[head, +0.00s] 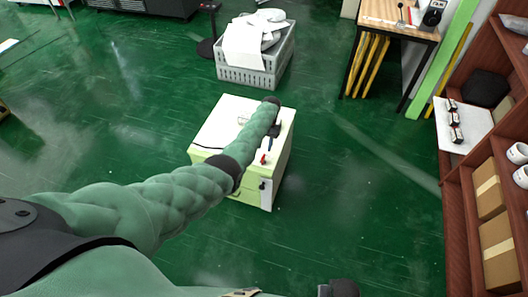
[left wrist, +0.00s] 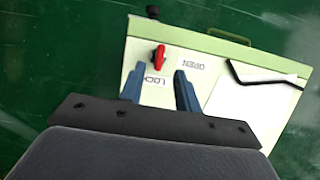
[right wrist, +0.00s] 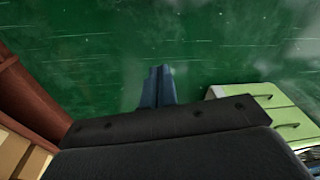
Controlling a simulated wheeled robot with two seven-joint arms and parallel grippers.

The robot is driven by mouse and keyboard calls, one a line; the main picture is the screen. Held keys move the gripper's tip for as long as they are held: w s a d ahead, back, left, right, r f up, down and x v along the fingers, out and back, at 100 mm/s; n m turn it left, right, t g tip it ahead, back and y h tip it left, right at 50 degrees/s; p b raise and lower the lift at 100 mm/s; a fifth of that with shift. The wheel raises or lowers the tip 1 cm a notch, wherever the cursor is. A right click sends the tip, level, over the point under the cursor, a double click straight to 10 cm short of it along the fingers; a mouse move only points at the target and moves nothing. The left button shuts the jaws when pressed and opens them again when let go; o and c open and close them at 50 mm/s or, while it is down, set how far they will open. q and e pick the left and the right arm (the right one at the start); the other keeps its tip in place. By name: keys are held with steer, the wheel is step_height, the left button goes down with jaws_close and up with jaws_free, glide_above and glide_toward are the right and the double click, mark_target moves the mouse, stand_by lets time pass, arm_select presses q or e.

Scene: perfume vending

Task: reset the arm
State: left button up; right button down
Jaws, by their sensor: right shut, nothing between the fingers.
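My left arm reaches over a white and pale green cabinet (head: 215,125). My left gripper (head: 266,146) is above the cabinet's top; in the left wrist view its two blue fingers (left wrist: 158,88) are apart with nothing held between them. A small red knob (left wrist: 159,57) on the cabinet top (left wrist: 205,75) lies just beyond the fingertips, between the words LOCK and OPEN. It also shows in the head view (head: 263,159). My right gripper (right wrist: 157,72) is shut and empty over the green floor, with its fingers together.
A grey crate (head: 250,78) with white items stands behind the cabinet. A wooden table (head: 398,22) is at the back right. A brown shelf (head: 457,205) with boxes and white cups runs along the right. The floor (head: 360,200) between cabinet and shelf is clear.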

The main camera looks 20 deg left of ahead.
arm_select(q)
steer(key=shift+w+r, duration=0.2)
steer(key=shift+r, duration=0.25)
arm_select(e)
steer(key=shift+s+a+r, duration=0.1)
steer(key=shift+s+r, duration=0.15)
steer(key=shift+r, duration=0.25)
steer(key=shift+f, duration=0.15)
